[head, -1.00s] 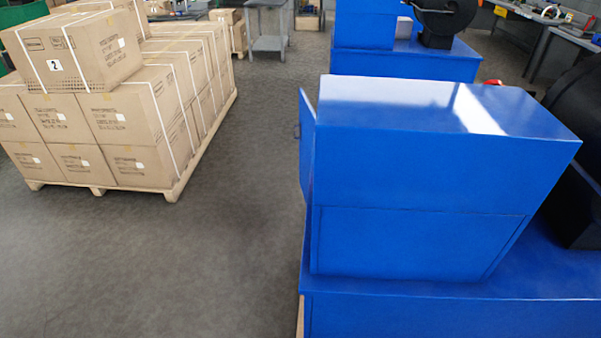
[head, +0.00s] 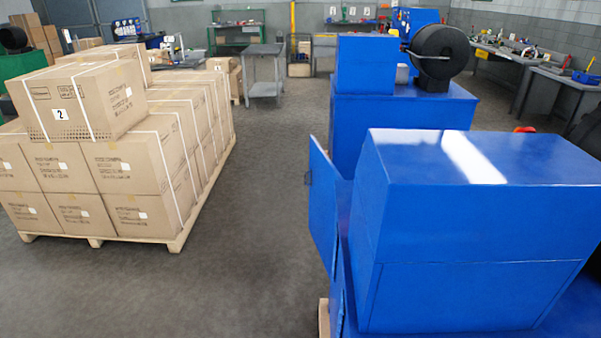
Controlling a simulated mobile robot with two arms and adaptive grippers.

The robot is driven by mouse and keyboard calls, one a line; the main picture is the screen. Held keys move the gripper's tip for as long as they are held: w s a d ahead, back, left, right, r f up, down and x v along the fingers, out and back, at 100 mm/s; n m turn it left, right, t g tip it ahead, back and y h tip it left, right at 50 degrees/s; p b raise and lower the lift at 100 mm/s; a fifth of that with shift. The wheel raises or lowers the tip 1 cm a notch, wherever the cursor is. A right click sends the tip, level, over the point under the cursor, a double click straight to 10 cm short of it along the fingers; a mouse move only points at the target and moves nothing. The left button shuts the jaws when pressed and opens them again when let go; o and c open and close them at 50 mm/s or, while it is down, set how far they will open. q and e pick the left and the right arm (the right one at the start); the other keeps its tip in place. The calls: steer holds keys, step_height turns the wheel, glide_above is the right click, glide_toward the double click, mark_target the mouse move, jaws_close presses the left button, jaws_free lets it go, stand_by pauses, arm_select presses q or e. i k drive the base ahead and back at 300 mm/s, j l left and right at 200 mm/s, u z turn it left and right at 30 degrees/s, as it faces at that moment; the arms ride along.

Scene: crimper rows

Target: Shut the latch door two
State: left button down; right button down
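A blue latch door (head: 323,207) stands swung open on the left side of the near blue machine (head: 470,215), sticking out toward the aisle. A small dark handle shows on its left edge. I cannot read a number on this door or machine, so I cannot tell whether it is door two. Neither of my grippers is in the head view.
Stacked cartons on a pallet (head: 160,243) stand at the left, the top one marked 2. A second blue machine (head: 366,64) with a black reel (head: 440,52) stands farther back. The grey floor aisle (head: 262,190) between them is clear.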

mark_target(322, 172)
steer(key=i+j+z, duration=0.15)
steer(key=j, duration=0.65)
steer(key=j+z, duration=0.2)
steer(key=j, duration=0.65)
steer(key=i+j+z, duration=0.2)
steer(key=i+j, duration=0.25)
steer(key=i+j+z, duration=0.15)
steer(key=i+j, duration=0.3)
steer(key=i+j+z, duration=0.2)
steer(key=i+j, duration=0.2)
steer(key=j, duration=0.15)
